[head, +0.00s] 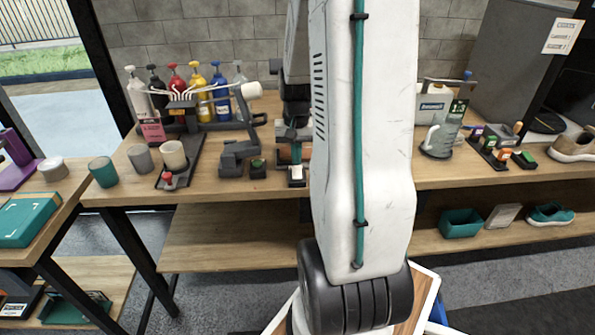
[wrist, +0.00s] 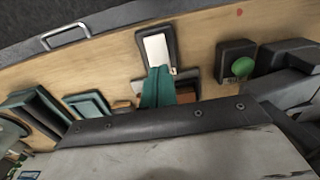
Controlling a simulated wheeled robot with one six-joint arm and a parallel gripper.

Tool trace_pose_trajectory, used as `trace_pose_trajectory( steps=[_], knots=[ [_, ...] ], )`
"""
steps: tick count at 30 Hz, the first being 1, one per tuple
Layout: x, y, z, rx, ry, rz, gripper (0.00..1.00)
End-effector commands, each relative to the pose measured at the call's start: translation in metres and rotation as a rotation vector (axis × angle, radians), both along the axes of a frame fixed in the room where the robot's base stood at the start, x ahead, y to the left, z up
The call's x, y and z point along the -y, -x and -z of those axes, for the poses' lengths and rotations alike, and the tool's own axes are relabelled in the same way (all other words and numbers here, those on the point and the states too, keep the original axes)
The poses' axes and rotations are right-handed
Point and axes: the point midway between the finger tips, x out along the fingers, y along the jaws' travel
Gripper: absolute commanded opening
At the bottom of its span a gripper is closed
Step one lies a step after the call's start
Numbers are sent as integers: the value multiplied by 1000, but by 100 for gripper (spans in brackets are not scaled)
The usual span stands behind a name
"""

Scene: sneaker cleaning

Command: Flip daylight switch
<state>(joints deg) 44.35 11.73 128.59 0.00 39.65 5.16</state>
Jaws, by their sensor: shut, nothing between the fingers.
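A white rocker-like switch in a dark housing (wrist: 155,46) lies in front of my gripper in the wrist view. It also shows near the table's front edge in the head view (head: 297,173). I read no label on it, so I take it as the daylight switch by its look. My gripper (wrist: 160,72) has its teal fingers together and empty, with the tips at the near end of the white plate. I cannot tell whether they touch it. In the head view my arm covers part of this area.
A green button on a dark box (wrist: 242,66) sits to the right of the switch; the head view shows it on the left (head: 257,165). A lamp-like device (head: 240,130), a candle-like cup (head: 173,155) and several coloured bottles (head: 198,92) stand further left on the wooden table.

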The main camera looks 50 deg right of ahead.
Motion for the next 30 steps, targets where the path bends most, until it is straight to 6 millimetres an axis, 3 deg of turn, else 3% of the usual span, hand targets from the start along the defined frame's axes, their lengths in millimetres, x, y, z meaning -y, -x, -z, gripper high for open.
trace_pose_trajectory(
  steps=[30],
  knots=[
    [0,0,16,0,0,0,0]
  ],
)
